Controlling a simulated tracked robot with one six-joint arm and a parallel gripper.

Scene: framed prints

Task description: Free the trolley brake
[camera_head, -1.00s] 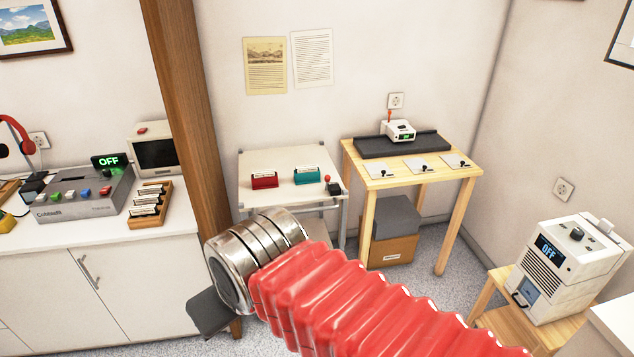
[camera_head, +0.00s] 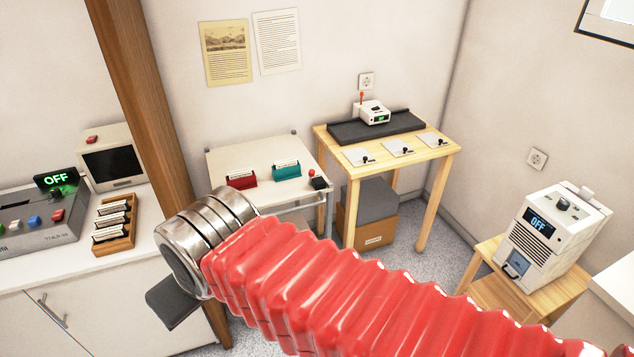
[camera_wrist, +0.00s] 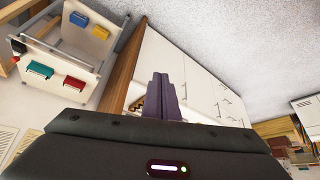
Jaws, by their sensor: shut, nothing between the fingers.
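The white trolley (camera_head: 262,150) stands against the back wall in the head view, with a red holder (camera_head: 241,180) and a teal holder (camera_head: 286,170) on top. A small black block (camera_head: 319,184) with a red knob (camera_head: 311,173) is at its front right corner. In the wrist view the trolley (camera_wrist: 60,50) is tilted at upper left, and the red knob (camera_wrist: 15,57) shows beside the black block. My gripper (camera_wrist: 162,80) is shut and empty in the wrist view, apart from the trolley. In the head view my silver wrist hides most of it.
A wooden post (camera_head: 150,100) and white cabinet (camera_head: 90,305) stand left of the trolley. A wooden table (camera_head: 388,165) with a white device stands to its right. A white machine (camera_head: 553,235) marked OFF sits on a stool at right. Grey floor (camera_head: 425,270) lies between.

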